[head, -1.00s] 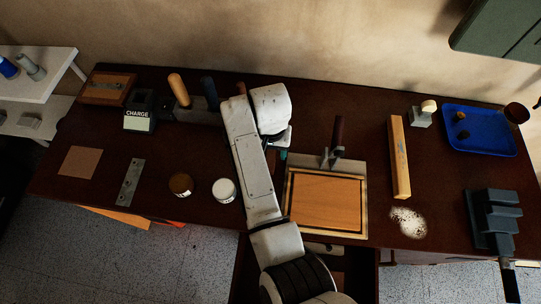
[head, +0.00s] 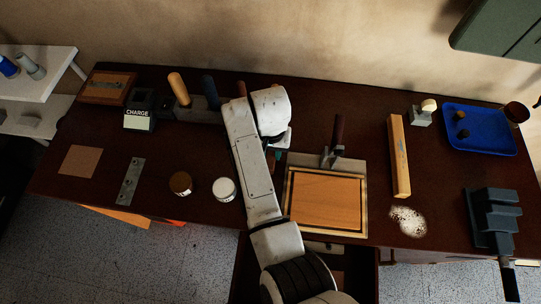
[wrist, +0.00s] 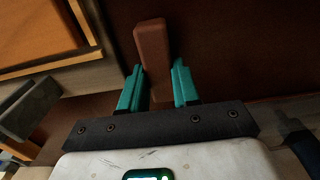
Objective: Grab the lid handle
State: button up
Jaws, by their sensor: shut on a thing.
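In the wrist view, a reddish-brown block-shaped handle (wrist: 152,55), which I take for the lid handle, stands between the two teal fingers of my gripper (wrist: 158,82). The fingers are shut on it, one on each side, and its end sticks out beyond their tips. What it is fixed to cannot be made out. In the head view my gripper (head: 277,156) shows only as a bit of teal beside my arm, and my arm hides the handle there.
A framed wooden panel (head: 327,202) lies right of my gripper, with an upright dark-red-handled clamp (head: 336,140) behind it. A tan bar (head: 399,155) and blue tray (head: 480,132) are farther right. Two jars (head: 224,189) (head: 181,183) stand left of my arm.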

jog(key=shift+r, duration=0.1)
jog(key=shift+r, duration=0.4)
notch_tip(320, 180, up, 2)
jog(key=shift+s+r+b, duration=0.1)
jog(key=shift+r+b, duration=0.15)
jog(key=shift+b, duration=0.1)
jog(key=s+d+r+p, duration=0.5)
jog(key=s+r+p, duration=0.2)
jog(key=s, duration=0.5)
notch_tip(320, 180, up, 3)
jog(key=shift+s+d+f, duration=0.15)
jog(key=shift+s+f, duration=0.05)
jog(key=shift+s, duration=0.1)
